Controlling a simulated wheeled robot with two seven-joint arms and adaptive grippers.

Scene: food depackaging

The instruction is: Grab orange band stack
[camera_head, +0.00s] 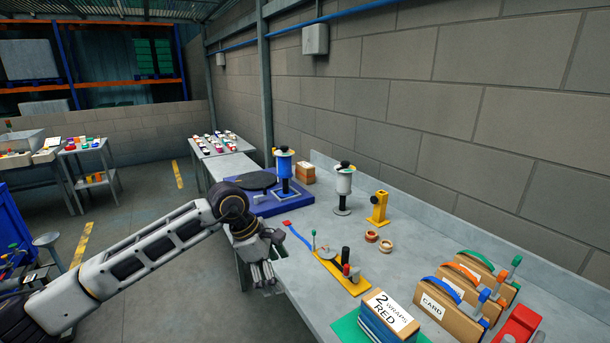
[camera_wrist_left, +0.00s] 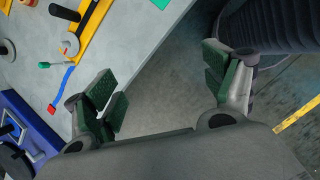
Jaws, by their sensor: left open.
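Several brown card stacks stand in a row at the right front of the grey table in the head view, each with a coloured arched band. The orange band stack (camera_head: 476,285) is in the middle, with its orange arch (camera_head: 463,272) on top. It is partly hidden by the blue-banded stack (camera_head: 446,308) in front. My left gripper (camera_head: 264,276) hangs at the table's left edge, well to the left of the stacks. In the left wrist view its fingers (camera_wrist_left: 160,82) are spread and empty. My right gripper is not in view.
A yellow-based tool (camera_head: 352,283) and a blue pile labelled "2 wraps red" (camera_head: 388,318) stand between my left gripper and the stacks. Two small rolls (camera_head: 371,236) and a yellow stand (camera_head: 378,208) are farther back. A blue base with a dispenser (camera_head: 284,175) stands behind the gripper.

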